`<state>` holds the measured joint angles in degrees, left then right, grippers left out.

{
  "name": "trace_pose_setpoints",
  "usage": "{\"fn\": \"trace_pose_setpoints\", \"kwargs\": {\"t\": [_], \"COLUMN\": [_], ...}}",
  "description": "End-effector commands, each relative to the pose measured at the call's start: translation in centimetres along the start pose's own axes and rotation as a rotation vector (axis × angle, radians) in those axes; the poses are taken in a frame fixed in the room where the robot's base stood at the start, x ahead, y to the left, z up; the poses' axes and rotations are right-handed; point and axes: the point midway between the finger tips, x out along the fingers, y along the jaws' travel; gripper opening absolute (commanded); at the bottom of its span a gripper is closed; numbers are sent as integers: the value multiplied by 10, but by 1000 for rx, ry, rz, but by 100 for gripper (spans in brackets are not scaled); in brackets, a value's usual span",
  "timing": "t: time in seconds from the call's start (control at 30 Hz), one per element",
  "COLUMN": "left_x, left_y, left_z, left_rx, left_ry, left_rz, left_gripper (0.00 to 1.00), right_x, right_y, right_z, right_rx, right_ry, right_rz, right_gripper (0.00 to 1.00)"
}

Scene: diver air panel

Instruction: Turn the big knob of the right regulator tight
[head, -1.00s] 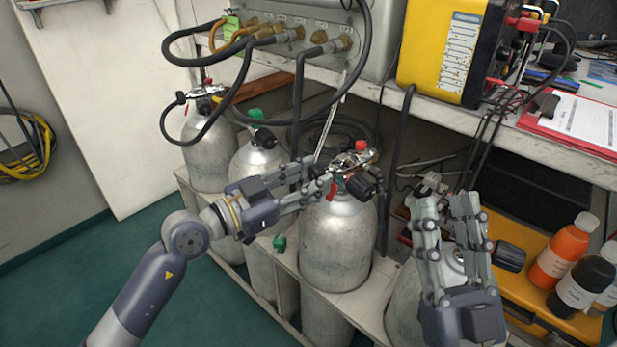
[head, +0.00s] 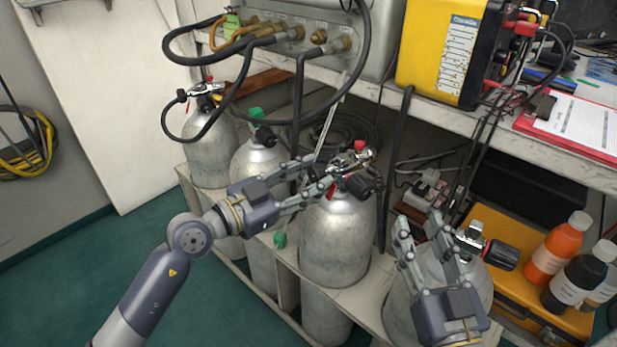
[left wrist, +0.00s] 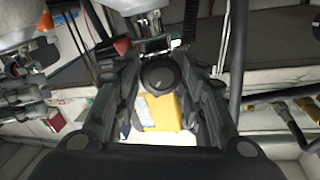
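A regulator with a red cap (head: 359,146) sits on top of the third silver cylinder (head: 335,245) from the left. Its big black knob (head: 369,181) faces right and towards me. My left gripper (head: 333,178) reaches in from the left at this regulator, with its fingers parted; they partly hide the metal body. In the left wrist view a round black knob (left wrist: 158,73) lies between the fingers (left wrist: 160,85); contact is unclear. My right gripper (head: 420,228) is open and empty, in front of the rightmost cylinder (head: 403,305), which bears a metal valve with a black knob (head: 502,255).
Another regulator (head: 206,90) with a hose sits on the leftmost cylinder. The second cylinder has a green cap (head: 256,114). Black hoses hang from the panel (head: 372,40). An orange case (head: 510,240) and bottles (head: 560,247) stand at the right.

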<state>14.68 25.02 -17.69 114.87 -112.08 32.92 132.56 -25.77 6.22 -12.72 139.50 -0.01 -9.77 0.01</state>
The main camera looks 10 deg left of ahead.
Motion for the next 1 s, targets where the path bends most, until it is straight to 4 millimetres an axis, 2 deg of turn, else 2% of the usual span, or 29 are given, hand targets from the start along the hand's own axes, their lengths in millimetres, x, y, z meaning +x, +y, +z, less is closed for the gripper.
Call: {"fn": "trace_pose_setpoints", "kwargs": {"t": [0.47, 0.57, 0.8, 1.0], "left_x": [-5, -17, -65, -98], "left_y": [0, 0, 1, 1], "left_z": [1, 2, 2, 2], "left_rx": [-1, -2, 0, -2], "left_ry": [-2, -3, -5, -5], "left_rz": [-1, -1, 1, 1], "left_gripper": [55, 55, 55, 55], "right_x": [0, 0, 0, 0], "right_y": [0, 0, 0, 0], "right_z": [0, 0, 0, 0], "right_rx": [0, 0, 0, 0], "right_ry": [2, 2, 2, 2], "right_rz": [-1, -1, -1, 0], "right_gripper": [37, 37, 37, 37]}}
